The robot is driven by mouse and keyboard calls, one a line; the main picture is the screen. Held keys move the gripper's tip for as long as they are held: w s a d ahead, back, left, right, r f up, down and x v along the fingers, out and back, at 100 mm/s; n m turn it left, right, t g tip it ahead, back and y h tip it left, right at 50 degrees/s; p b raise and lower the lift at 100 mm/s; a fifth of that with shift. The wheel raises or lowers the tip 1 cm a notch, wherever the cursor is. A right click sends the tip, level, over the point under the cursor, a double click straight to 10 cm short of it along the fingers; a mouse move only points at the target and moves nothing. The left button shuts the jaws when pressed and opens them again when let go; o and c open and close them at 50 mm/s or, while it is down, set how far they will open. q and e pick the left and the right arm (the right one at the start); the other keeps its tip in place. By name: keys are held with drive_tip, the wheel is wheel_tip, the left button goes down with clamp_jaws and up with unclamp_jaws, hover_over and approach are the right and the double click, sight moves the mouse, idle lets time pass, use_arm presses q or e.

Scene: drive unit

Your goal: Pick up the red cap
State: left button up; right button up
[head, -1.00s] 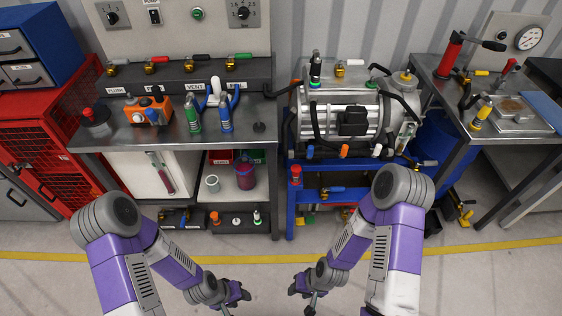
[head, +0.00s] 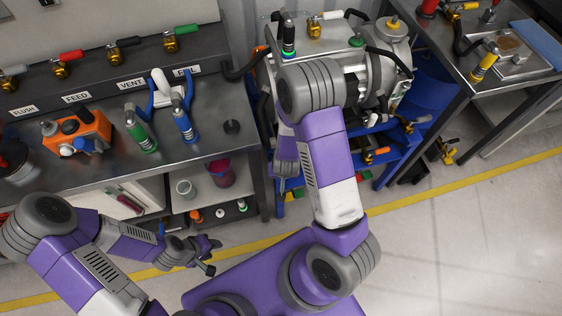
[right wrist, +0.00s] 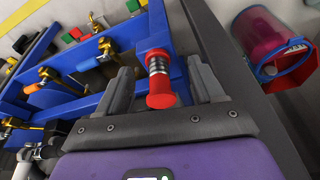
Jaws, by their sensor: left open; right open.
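My right gripper (right wrist: 163,84) is open, with one finger left and one right of the cap in the picture. I cannot tell whether either finger touches it. In the head view the right gripper (head: 281,182) is mostly hidden behind my right arm. My left gripper (head: 210,257) is open and empty, low in front of the workbench.
The metal workbench (head: 95,172) stands left of the blue frame, with green and blue fittings on it. A pump (head: 375,75) sits atop the frame.

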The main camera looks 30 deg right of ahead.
drive_tip(key=shift+m+t+h, duration=0.3)
drive_tip(key=shift+m+h, duration=0.2)
drive_tip(key=w+d+f+b, duration=0.1)
drive_tip(key=w, duration=0.1)
drive_tip(key=w+d+f+b, duration=0.1)
drive_tip(key=f+b, duration=0.1)
drive_tip(key=w+d+f+b, duration=0.1)
drive_tip(key=w, duration=0.1)
drive_tip(key=shift+w+d+f+b, duration=0.2)
drive_tip(key=shift+w+f+b, duration=0.1)
drive_tip(key=shift+r, duration=0.1)
drive_tip(key=shift+c, duration=0.4)
drive_tip(key=c, duration=0.9)
wheel_tip(320, 180, up, 28)
drive_tip(key=p, duration=1.7)
